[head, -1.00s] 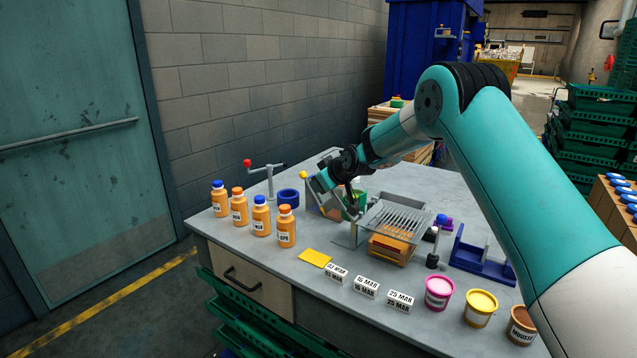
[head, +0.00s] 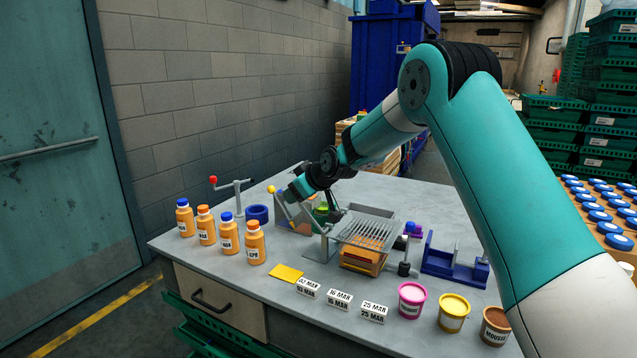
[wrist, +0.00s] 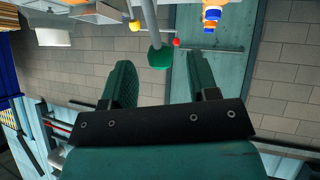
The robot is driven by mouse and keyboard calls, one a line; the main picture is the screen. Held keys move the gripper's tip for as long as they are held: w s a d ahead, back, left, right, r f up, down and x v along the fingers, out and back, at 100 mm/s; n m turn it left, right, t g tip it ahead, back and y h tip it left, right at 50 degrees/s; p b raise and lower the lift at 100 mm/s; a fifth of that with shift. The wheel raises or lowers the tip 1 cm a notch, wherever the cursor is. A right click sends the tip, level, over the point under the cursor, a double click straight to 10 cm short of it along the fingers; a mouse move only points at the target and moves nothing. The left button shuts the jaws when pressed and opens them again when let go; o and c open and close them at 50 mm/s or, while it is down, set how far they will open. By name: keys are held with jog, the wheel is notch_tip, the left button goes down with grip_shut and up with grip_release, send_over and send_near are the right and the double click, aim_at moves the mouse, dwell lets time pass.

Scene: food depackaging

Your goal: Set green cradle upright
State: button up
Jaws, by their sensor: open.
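My gripper (head: 331,206) is over the back middle of the grey table, behind the slatted metal rack. In the wrist view my gripper (wrist: 160,65) is open, its two green fingers wide apart. A green piece (head: 320,208) shows beside my gripper in the head view, partly hidden by it. I cannot tell whether this is the green cradle or how it lies. The upside-down wrist view shows a green knob (wrist: 160,58) on a grey rod, lined up with the gap between the fingers. No contact is visible.
The slatted rack (head: 368,231) stands close in front of my gripper. Orange bottles (head: 228,235) and a blue ring (head: 257,213) are on the left. A blue stand (head: 455,263) is on the right. Date blocks (head: 340,300) and tubs (head: 411,298) line the front edge.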

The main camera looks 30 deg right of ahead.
jog(key=b+v, duration=0.2)
jog(key=v, duration=1)
jog(key=shift+b, duration=0.35)
jog(key=shift+s, duration=0.1)
jog(key=s+a+f+g+y, duration=0.2)
jog(key=s+a+g, duration=0.3)
jog(key=s+a, duration=1.1)
jog(key=s+f+g, duration=0.1)
jog(key=s+g, duration=0.1)
jog(key=s, duration=0.9)
jog(key=s+a+f+n+g, duration=0.1)
jog(key=s+f+g, duration=0.1)
jog(key=s, duration=0.9)
jog(key=shift+a+f+g+h, duration=0.25)
jog(key=shift+g+h, duration=0.15)
jog(key=shift+g, duration=0.2)
jog(key=shift+r, duration=0.1)
